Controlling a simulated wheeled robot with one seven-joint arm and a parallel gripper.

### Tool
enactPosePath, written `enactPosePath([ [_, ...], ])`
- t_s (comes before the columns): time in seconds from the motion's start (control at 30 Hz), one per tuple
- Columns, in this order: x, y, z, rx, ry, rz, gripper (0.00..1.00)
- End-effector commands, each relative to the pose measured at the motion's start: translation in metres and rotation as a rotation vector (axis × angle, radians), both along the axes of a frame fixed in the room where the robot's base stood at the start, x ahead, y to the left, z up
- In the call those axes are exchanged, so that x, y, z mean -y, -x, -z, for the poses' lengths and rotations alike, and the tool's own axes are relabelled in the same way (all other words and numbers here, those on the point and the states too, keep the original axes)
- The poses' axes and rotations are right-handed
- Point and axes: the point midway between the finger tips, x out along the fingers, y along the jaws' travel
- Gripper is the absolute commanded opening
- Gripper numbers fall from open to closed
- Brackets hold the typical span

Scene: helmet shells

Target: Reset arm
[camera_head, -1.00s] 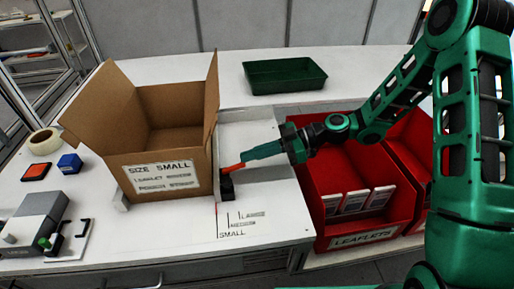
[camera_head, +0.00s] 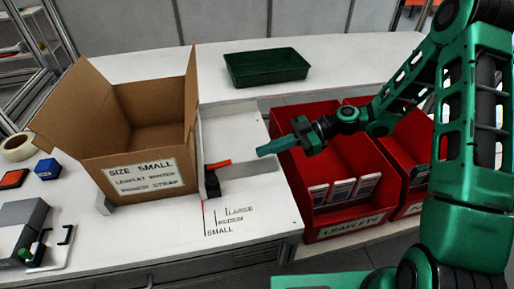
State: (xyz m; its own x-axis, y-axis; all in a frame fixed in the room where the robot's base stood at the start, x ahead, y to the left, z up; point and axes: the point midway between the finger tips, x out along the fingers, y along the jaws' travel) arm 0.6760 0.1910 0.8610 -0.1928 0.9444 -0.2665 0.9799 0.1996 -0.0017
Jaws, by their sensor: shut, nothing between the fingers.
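My gripper (camera_head: 263,152) is shut and empty. It is held in the air over the left edge of the red leaflets bin, pointing left. My green arm comes in from the right side of the view. The orange-red handle (camera_head: 219,164) on a small black block (camera_head: 212,182) is to the left of the fingertips, with a clear gap between them. The block stands beside the right side of the open cardboard box (camera_head: 150,133), which is labelled size small.
A green tray (camera_head: 266,79) is at the back. Tape (camera_head: 17,147), a blue block (camera_head: 47,169) and a grey device (camera_head: 20,225) are at left.

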Motion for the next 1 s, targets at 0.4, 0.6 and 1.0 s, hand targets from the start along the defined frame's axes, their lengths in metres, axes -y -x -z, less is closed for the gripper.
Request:
enactPosePath([
  [0.4, 0.007, 0.000, 0.001, 0.001, -0.001, -0.004, 0.00],
  [0.6, 0.007, 0.000, 0.001, 0.001, 0.000, -0.004, 0.00],
  [1.0, 0.053, 0.014, 0.009, -0.148, 0.326, 0.071, 0.00],
])
